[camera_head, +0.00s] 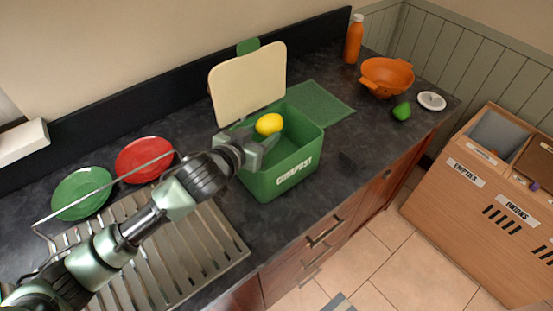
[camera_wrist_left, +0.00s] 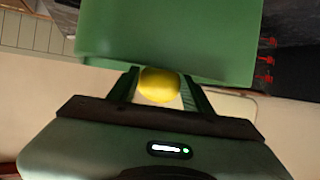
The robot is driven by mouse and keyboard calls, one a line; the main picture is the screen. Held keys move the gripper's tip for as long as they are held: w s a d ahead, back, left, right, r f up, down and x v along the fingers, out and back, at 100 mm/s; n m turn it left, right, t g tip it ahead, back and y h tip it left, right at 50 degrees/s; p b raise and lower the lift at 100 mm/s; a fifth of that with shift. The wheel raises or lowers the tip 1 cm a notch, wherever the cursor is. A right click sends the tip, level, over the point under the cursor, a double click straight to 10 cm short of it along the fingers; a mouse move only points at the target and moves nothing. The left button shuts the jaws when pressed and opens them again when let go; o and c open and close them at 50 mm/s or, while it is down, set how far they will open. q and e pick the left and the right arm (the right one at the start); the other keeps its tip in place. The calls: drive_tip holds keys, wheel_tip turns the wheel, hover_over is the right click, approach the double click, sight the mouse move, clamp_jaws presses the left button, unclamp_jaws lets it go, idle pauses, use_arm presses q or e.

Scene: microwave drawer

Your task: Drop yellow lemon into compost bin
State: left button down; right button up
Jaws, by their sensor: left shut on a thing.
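A yellow lemon (camera_head: 268,124) is held at the open top of the green compost bin (camera_head: 292,176). My left gripper (camera_head: 262,140) is shut on the lemon. In the left wrist view the lemon (camera_wrist_left: 159,85) sits between the two fingers, with a green wall of the bin (camera_wrist_left: 170,40) beyond it. The bin's cream lid (camera_head: 248,85) stands open at the back. The bin's floor is mostly hidden by its front wall and my gripper. My right gripper is not in view.
A steel dish rack (camera_head: 200,262) with red (camera_head: 143,158) and green (camera_head: 80,192) plates lies left of the bin. Right of it are a green mat (camera_head: 325,105), an orange colander (camera_head: 387,78), a green fruit (camera_head: 402,111), a white dish (camera_head: 431,101) and an orange bottle (camera_head: 354,40).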

use_arm(q)
drive_tip(key=shift+s+f, duration=0.15)
drive_tip(key=shift+a, duration=0.1)
drive_tip(key=c, duration=1.1)
unclamp_jaws()
drive_tip(key=o, duration=0.5)
drive_tip(key=shift+o, duration=0.2)
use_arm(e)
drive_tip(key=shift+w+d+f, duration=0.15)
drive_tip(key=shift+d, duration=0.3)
